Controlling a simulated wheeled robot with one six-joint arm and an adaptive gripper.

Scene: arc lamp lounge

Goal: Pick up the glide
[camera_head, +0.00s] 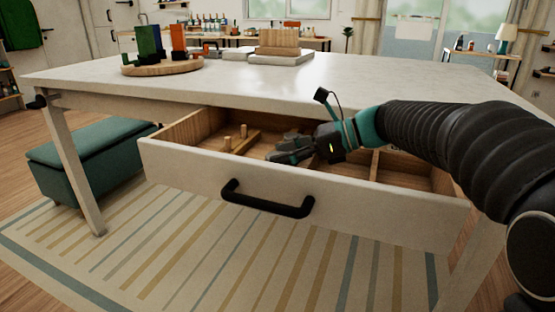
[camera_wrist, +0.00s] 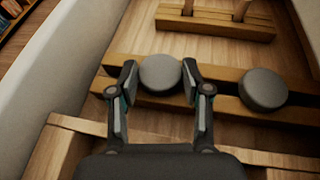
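Two round grey discs show in the wrist view, in a slot between wooden rails in the drawer. One disc, which I take for the glide (camera_wrist: 160,73), sits between my fingertips. The other disc (camera_wrist: 263,88) lies to its right, outside my fingers. My gripper (camera_head: 272,156) reaches down into the open drawer (camera_head: 300,195), and its fingers show in the wrist view (camera_wrist: 160,80). The fingertips are on either side of the first disc, very close to its edges. I cannot tell whether they press on it. In the head view the discs are hidden by the gripper and drawer front.
A wooden block with upright pegs (camera_head: 241,141) lies left of my gripper in the drawer. Wooden dividers (camera_head: 373,162) stand to the right. The drawer's black handle (camera_head: 267,200) faces me. A round board (camera_head: 163,68) with coloured blocks stands on the tabletop (camera_head: 330,78).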

